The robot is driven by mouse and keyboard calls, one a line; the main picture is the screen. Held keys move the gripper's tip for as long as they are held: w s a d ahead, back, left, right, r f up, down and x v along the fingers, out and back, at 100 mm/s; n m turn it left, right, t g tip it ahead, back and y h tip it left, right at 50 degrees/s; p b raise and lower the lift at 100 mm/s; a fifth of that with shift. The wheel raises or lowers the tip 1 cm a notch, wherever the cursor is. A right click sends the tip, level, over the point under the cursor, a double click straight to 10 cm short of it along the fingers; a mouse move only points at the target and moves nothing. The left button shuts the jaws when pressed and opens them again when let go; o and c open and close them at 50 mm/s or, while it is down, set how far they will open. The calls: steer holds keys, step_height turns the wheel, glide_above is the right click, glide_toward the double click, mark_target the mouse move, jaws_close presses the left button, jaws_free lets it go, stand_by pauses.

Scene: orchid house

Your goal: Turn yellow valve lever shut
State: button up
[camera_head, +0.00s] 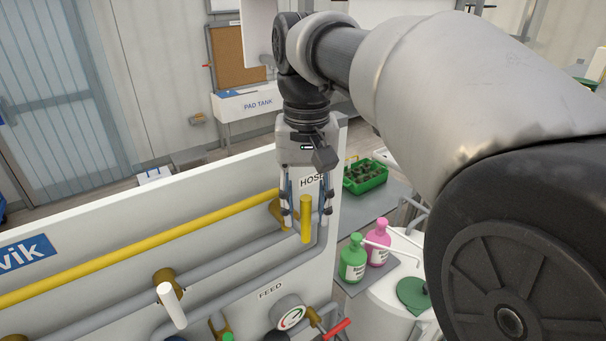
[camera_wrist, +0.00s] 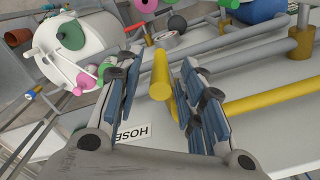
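The yellow valve lever (camera_head: 305,218) stands out from the white panel, just below the HOSE label (camera_head: 311,182). In the head view it looks upright, while the yellow pipe (camera_head: 150,242) beside it slants along the panel. My gripper (camera_head: 306,220) points down at the lever, one finger on each side of it. In the wrist view the lever (camera_wrist: 161,75) shows between the two open fingers (camera_wrist: 158,85), with gaps on both sides. I cannot tell how deep the lever sits between the fingers.
A white-handled valve (camera_head: 171,305), a pressure gauge (camera_head: 288,313) and a red lever (camera_head: 337,328) are lower on the panel. Green (camera_head: 353,259) and pink (camera_head: 377,247) bottles stand to the right, near a green crate (camera_head: 366,177). Grey pipes run close below the yellow lever.

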steer(key=shift+c, duration=0.3)
jaws_close()
stand_by(0.4)
